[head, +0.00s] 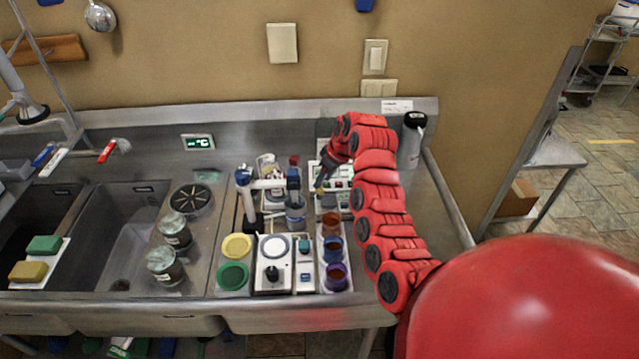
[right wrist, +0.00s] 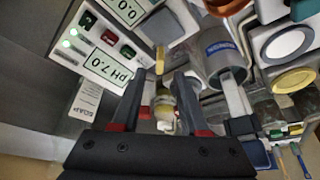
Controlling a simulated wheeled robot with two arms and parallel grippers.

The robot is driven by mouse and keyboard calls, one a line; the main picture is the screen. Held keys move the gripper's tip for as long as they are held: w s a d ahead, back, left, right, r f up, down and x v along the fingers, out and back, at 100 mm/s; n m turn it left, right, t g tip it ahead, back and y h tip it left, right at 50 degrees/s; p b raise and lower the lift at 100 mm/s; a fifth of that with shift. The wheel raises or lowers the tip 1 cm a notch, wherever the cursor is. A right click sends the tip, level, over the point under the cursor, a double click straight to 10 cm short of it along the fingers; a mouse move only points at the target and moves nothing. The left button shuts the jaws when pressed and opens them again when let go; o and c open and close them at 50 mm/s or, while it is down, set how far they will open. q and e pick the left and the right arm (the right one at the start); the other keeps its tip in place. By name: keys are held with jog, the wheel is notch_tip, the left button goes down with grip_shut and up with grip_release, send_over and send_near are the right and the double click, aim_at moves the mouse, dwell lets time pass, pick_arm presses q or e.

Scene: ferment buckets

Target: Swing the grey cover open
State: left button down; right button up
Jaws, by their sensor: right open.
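A flat grey panel (head: 326,127), which may be the grey cover, stands at the back of the steel counter, partly hidden behind my right arm. I cannot tell its hinge or how far it is open. My right gripper (head: 322,182) points down in front of the white meter box (head: 341,200). In the right wrist view my right gripper (right wrist: 160,112) is open, with a small yellowish thing showing beyond its fingers. The meter box (right wrist: 97,48) shows there with "pH 7.0", lit green lights and coloured buttons. My left gripper is not in view.
A stand (head: 247,197) with a grey pot (head: 296,214) stands left of the gripper. Brown, blue and purple cups (head: 334,250) sit in front. A black-topped bottle (head: 412,140) stands to the right. Sink basins (head: 125,235) and jars (head: 165,267) lie left.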

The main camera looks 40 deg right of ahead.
aim_at(326, 195)
jog(key=shift+p+x, duration=0.7)
jog(key=shift+x, duration=1.75)
grip_shut()
